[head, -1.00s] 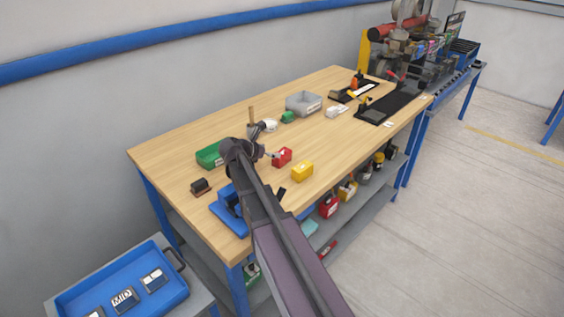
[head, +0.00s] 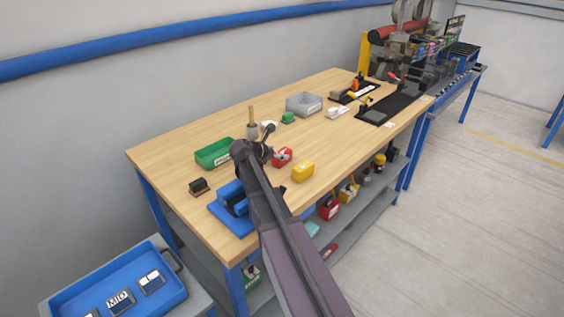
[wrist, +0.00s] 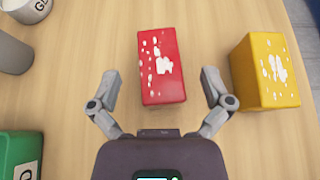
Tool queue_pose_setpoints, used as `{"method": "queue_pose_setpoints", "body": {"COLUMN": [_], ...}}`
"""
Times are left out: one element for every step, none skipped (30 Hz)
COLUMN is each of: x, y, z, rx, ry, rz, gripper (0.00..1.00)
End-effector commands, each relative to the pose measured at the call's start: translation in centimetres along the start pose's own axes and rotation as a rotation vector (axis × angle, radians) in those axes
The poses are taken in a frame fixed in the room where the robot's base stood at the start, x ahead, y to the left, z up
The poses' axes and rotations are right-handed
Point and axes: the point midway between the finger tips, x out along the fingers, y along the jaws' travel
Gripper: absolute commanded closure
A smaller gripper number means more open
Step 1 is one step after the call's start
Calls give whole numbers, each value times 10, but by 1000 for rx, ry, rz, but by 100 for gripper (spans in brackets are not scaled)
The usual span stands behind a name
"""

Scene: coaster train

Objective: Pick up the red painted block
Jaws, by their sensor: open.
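The red painted block (wrist: 162,70) has chipped white patches on its top and stands on the wooden table. In the wrist view it lies centred between the two fingers of my gripper (wrist: 158,88), which are spread wide with a gap on either side. The near end of the block reaches between the fingertips; neither finger appears to touch it. In the head view the red block (head: 283,157) shows just right of my arm's end, and my gripper (head: 268,153) is partly hidden there by the arm.
A yellow block (wrist: 266,72) stands close to the right of my right finger. A green bin (wrist: 18,158) is at the lower left and a grey cylinder (wrist: 12,54) at the upper left. A blue fixture (head: 232,208) sits near the table's front left corner.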

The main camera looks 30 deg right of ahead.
Motion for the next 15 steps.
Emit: {"method": "queue_pose_setpoints", "body": {"x": [5,7,8,8,8,8,8,8,8,8,8,8,8,8,8], "y": [0,0,0,0,0,0,0,0,0,0,0,0,0,0,0], "z": [-1,-1,0,0,0,0,0,0,1,1,1,1,0,0,0], "rx": [0,0,0,0,0,0,-1,-1,-1,-1,-1,-1,-1,-1,0], "ry": [0,0,0,0,0,0,0,0,0,0,0,0,0,0,0], "rz": [0,0,0,0,0,0,0,0,0,0,0,0,0,0,0], "gripper": [1,1,1,1,1,1,1,1,1,1,1,1,1,1,1]}}
